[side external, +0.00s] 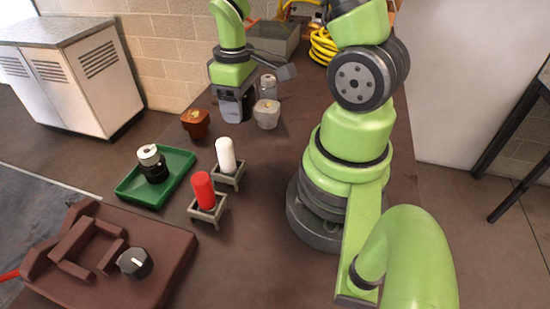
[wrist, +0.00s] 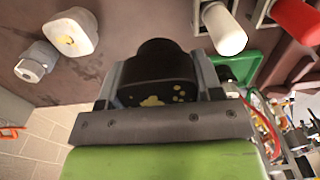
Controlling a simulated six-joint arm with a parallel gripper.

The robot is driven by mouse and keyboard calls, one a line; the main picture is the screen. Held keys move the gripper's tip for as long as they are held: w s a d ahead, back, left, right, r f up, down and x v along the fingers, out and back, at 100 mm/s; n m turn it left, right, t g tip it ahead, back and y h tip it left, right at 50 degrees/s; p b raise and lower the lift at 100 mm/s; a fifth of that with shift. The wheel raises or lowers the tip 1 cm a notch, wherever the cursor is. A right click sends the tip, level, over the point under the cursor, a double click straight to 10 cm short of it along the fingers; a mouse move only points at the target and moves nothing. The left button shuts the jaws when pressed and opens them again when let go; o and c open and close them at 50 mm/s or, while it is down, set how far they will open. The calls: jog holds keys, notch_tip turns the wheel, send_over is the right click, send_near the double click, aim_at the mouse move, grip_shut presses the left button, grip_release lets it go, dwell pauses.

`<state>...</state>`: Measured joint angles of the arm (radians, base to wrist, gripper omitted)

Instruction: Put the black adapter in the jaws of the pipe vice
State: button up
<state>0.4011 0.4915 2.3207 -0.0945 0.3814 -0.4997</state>
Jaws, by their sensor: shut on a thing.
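My gripper (side external: 234,106) is low over the far part of the bench in the side view. In the wrist view its jaws (wrist: 157,80) are shut on the black adapter (wrist: 155,72), a dark block with yellow specks and a rounded far end. I cannot tell whether the adapter touches the bench; in the side view it is hardly distinguishable from the gripper.
Between gripper and vice stand a brown fitting (side external: 195,123), a green tray (side external: 180,170) with a black-and-white part (side external: 152,163), and stands holding a white cylinder (side external: 226,154) and a red cylinder (side external: 203,190). Grey fittings (side external: 267,114) are right of the gripper. A grey bin (side external: 275,45) is behind.

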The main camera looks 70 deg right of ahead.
send_over(252, 154)
notch_tip(252, 154, down, 6)
jog(key=shift+a+f, duration=0.1)
jog(key=shift+f, duration=2.3)
jog(key=shift+f, duration=0.1)
jog(key=o, duration=1.2)
